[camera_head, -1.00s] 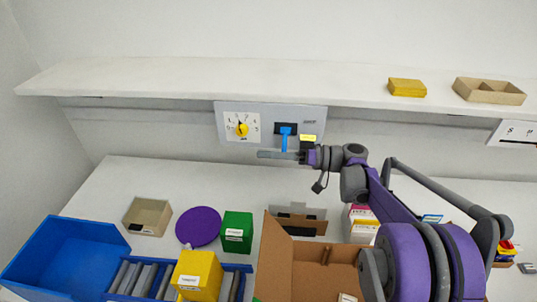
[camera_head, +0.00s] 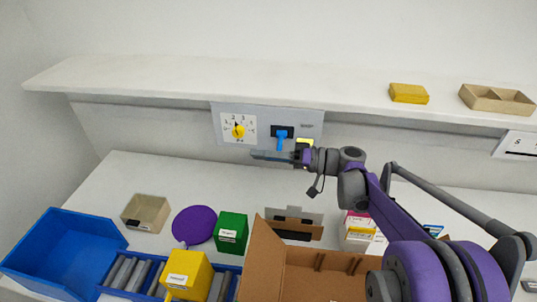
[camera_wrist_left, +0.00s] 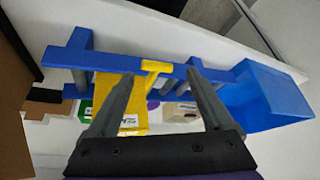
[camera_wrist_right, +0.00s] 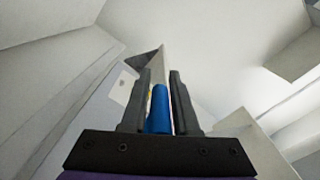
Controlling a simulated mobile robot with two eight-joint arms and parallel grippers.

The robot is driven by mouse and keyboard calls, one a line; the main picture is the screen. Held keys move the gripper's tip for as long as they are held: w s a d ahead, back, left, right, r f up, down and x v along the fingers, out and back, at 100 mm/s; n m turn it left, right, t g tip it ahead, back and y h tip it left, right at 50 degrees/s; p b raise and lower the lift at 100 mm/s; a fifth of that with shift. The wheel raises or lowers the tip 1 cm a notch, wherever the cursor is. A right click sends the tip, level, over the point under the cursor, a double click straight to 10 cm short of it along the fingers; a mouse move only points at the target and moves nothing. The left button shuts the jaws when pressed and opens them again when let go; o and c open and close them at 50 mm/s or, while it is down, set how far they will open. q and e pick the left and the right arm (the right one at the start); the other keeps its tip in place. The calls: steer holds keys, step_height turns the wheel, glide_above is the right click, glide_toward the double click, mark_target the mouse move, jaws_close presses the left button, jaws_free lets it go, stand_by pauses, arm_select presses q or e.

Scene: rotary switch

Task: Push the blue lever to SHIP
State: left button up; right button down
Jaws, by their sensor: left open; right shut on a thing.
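The blue lever (camera_head: 281,140) hangs downward from a dark slot on the grey wall panel (camera_head: 265,118). A small yellow label (camera_head: 305,141) sits right of it, partly hidden by my gripper; I cannot read its lettering. My right gripper (camera_head: 268,156) is at the lever's lower end. In the right wrist view the blue lever (camera_wrist_right: 158,108) is between its two fingers (camera_wrist_right: 159,95), and the gripper is shut on it.
A dial with a yellow knob (camera_head: 238,131) is left of the lever on the panel. The shelf (camera_head: 200,88) runs just above. Below stand a blue bin (camera_head: 100,232), a yellow box (camera_head: 187,272), a green box (camera_head: 231,232) and an open cardboard box (camera_head: 262,262).

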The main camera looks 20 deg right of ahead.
steer(key=shift+w+d+r+m+p, duration=0.1)
steer(key=shift+r+m+p, duration=0.1)
steer(key=shift+r+m, duration=1.05)
steer(key=shift+w+r+m+p, duration=0.1)
steer(key=shift+r+m+p, duration=0.35)
steer(key=shift+m, duration=1.45)
steer(key=shift+w+d+r+m, duration=0.1)
steer(key=shift+r+m, duration=1)
steer(key=shift+m, duration=0.45)
steer(key=shift+r, duration=0.1)
steer(key=c, duration=0.7)
jaws_free()
steer(key=b+v, duration=0.1)
steer(key=v, duration=0.9)
steer(key=shift+s+d, duration=0.2)
steer(key=shift+d, duration=0.15)
